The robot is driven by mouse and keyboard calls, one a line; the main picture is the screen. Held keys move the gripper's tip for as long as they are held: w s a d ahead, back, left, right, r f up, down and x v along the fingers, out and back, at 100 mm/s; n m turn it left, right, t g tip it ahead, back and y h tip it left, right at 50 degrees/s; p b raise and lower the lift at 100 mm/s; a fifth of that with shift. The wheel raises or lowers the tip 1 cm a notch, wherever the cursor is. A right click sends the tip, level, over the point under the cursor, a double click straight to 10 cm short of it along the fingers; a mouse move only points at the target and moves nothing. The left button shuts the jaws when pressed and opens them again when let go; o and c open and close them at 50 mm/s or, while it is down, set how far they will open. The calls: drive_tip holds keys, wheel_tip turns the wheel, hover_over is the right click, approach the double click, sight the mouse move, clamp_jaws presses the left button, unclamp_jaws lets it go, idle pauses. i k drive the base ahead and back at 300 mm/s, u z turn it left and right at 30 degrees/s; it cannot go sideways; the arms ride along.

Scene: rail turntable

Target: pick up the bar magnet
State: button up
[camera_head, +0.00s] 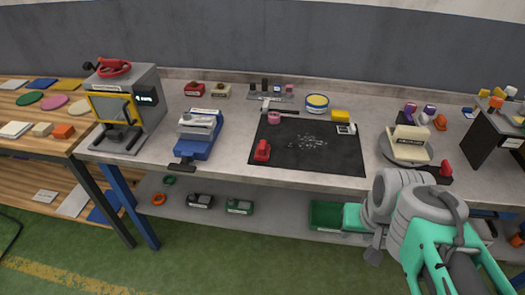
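I cannot pick out the bar magnet with certainty; the small items on the workbench (240,165) are too small to identify. A black mat (335,162) lies on the bench with a scatter of small shiny bits (308,142) at its middle. A red object (262,151) stands at the mat's left front corner and a pink round object (274,118) at its back left. My arm is folded at the lower right, in front of the bench. A dark grey end piece (374,250) there may be my gripper; its fingers cannot be made out.
A blue vise-like fixture (197,138) and a grey machine with a yellow frame (126,110) stand left of the mat. A cream device (408,145) stands right of it. Small items line the bench's back. A lower shelf (275,210) holds dark boxes and a green bin (326,215).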

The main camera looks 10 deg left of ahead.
sight(261, 153)
drive_tip(key=u, duration=0.15)
drive_tip(key=i, duration=1.1)
drive_tip(key=u, duration=2.65)
